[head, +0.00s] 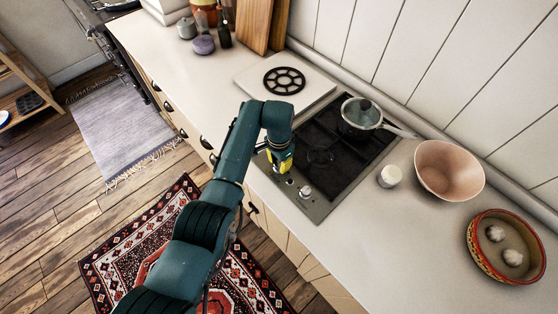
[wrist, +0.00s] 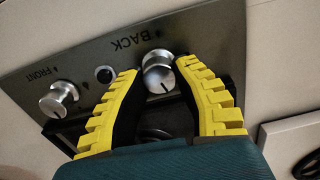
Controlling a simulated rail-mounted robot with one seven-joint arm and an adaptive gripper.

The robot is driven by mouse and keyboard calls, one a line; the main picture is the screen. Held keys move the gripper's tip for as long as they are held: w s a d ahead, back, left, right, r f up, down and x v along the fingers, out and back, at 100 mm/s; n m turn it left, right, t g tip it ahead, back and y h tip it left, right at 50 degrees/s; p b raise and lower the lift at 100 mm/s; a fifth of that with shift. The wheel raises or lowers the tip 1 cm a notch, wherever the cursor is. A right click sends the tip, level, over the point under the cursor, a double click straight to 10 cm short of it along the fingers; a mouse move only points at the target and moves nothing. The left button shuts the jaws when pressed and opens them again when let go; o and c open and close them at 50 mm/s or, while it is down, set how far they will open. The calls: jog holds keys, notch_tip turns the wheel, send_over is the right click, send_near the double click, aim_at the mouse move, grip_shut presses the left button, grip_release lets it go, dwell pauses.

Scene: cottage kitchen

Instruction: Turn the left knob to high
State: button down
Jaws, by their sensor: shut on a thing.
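My gripper (head: 282,168) reaches down at the front left corner of the cooktop (head: 325,205). In the wrist view its yellow fingers (wrist: 157,72) are shut on the silver knob (wrist: 158,76) marked BACK, one on either side. This is the left knob as the head view has it, where my gripper hides it. A dark line marks the knob's face, pointing toward the lower edge of the wrist view. The other silver knob (wrist: 60,99), marked FRONT, stands clear of the fingers and also shows in the head view (head: 305,192).
A small round black button (wrist: 104,74) sits between the knobs. A white board (head: 262,72) lies behind left.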

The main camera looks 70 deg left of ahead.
jog(key=n+p, duration=0.1)
jog(key=n, duration=0.2)
jog(key=shift+f+n, duration=0.1)
jog(key=shift+n, duration=0.2)
jog(key=n+p, duration=0.1)
jog(key=n, duration=0.2)
jog(key=shift+s+n, duration=0.1)
jog(key=shift+n, duration=0.2)
jog(key=n, duration=0.3)
jog(key=shift+f+n, duration=0.1)
jog(key=shift+n, duration=0.3)
jog(key=shift+n+p, duration=0.45)
jog(key=shift+n, duration=1.65)
jog(key=c, duration=0.7)
grip_release()
jog(key=shift+a, duration=0.1)
jog(key=shift+c, duration=0.2)
